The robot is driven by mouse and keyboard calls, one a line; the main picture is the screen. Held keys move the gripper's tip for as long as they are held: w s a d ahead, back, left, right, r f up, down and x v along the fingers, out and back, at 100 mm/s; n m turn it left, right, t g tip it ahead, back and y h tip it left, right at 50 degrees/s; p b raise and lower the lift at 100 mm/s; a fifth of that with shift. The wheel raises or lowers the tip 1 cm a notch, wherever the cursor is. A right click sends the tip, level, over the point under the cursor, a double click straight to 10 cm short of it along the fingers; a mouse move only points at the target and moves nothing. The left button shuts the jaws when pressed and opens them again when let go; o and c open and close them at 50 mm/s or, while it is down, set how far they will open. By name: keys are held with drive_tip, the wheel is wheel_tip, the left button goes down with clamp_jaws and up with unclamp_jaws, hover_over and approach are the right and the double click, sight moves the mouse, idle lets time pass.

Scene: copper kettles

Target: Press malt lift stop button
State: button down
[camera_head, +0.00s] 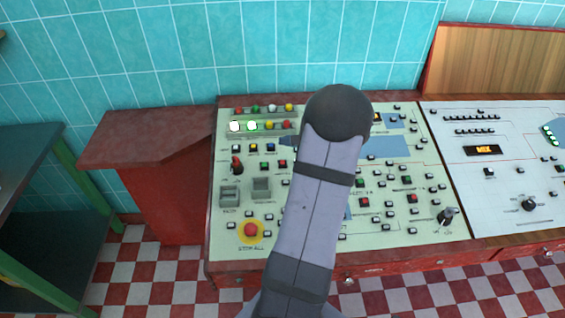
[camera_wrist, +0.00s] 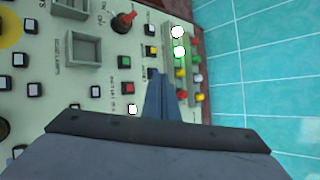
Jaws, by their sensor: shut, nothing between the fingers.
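My gripper (camera_wrist: 158,80) is shut and empty, its narrow blue-grey fingertips over the pale green control panel (camera_head: 320,225). In the head view only the gripper's tip (camera_head: 286,141) shows, left of my arm and close to the blue button (camera_head: 270,147). A yellow button (camera_head: 253,148) is left of that; it also shows in the wrist view (camera_wrist: 152,50). Below are a green button (camera_head: 264,166) and a red button (camera_head: 283,164). The labels are too small to read, so I cannot tell which is malt lift stop. Contact with the panel cannot be told.
A red lever switch (camera_head: 237,165), a red stop-all button on yellow (camera_head: 251,230) and a row of lamps (camera_head: 270,126) are on the panel. My arm hides its middle. A paler panel (camera_head: 500,210) adjoins at right. A tiled wall (camera_head: 330,60) stands behind.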

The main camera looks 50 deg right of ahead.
drive_tip(key=f+b, duration=0.1)
drive_tip(key=f, duration=0.1)
drive_tip(key=f+b, duration=0.1)
drive_tip(key=f, duration=0.2)
drive_tip(key=w+d+f+b, duration=0.1)
drive_tip(key=f+b, duration=0.1)
drive_tip(key=shift+f, duration=0.2)
drive_tip(key=shift+w+d+f+b, duration=0.15)
drive_tip(key=shift+f+b, duration=0.5)
drive_tip(key=shift+b, duration=0.05)
drive_tip(key=shift+w+d+f+b, duration=0.1)
drive_tip(key=shift+f+b, duration=0.65)
drive_tip(key=shift+b, duration=0.4)
idle(2.2)
drive_tip(key=shift+r, duration=0.1)
idle(0.4)
drive_tip(key=shift+r, duration=0.65)
drive_tip(key=shift+s+a+r+p, duration=0.15)
drive_tip(key=shift+r+p, duration=0.35)
drive_tip(key=shift+r, duration=0.3)
drive_tip(key=shift+s+a+r+p, duration=0.2)
drive_tip(key=shift+r+p, duration=0.35)
drive_tip(key=shift+r, duration=0.3)
drive_tip(key=shift+s+a+r+p, duration=0.15)
drive_tip(key=shift+r+p, duration=0.35)
drive_tip(key=shift+r, duration=0.3)
